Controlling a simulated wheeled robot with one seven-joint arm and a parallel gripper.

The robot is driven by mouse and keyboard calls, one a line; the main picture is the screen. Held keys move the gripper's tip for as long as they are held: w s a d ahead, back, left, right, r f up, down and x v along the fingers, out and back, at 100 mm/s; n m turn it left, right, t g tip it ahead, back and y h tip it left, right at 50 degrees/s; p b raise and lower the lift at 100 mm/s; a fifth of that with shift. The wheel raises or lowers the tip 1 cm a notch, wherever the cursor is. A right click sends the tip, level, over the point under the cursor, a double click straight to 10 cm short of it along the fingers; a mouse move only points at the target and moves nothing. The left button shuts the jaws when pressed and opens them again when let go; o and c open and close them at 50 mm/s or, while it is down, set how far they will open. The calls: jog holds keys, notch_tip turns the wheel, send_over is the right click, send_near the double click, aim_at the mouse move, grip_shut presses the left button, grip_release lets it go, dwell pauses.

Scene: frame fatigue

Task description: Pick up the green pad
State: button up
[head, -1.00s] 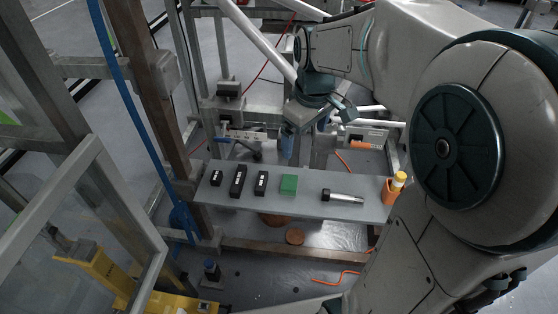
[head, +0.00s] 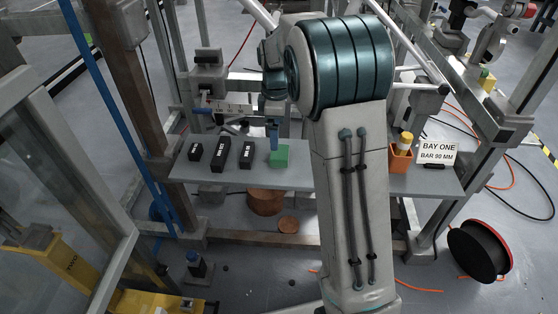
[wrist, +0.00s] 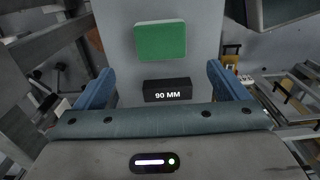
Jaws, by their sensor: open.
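The green pad (head: 279,157) lies on the grey shelf (head: 300,178), right of a row of black blocks. In the wrist view the pad (wrist: 160,40) lies flat ahead of the fingertips, beyond a black block marked 90 MM (wrist: 167,91). My gripper (wrist: 158,70) is open, its two blue fingers wide apart with nothing held. In the head view my gripper (head: 273,132) points down just behind the pad and close to it. The height of the fingertips above the shelf is hard to tell.
Several black blocks (head: 219,155) lie left of the pad. My arm hides the shelf right of it. An orange cup (head: 400,158) and a BAY ONE sign (head: 437,152) stand at the right end. Metal frame posts surround the shelf. A cable reel (head: 478,250) stands on the floor.

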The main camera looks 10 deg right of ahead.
aim_at(279, 151)
notch_tip(279, 151, down, 4)
jog(key=shift+r+b, duration=0.15)
jog(key=shift+b, duration=0.3)
jog(key=shift+s+d+f+b, duration=0.1)
jog(key=shift+d+f+b, duration=0.1)
jog(key=shift+f+b, duration=0.85)
jog(key=shift+s+d+f+b, duration=0.15)
jog(key=shift+f+b, duration=0.3)
jog(key=shift+f, duration=1.2)
jog(key=shift+r, duration=0.1)
jog(key=c, duration=1)
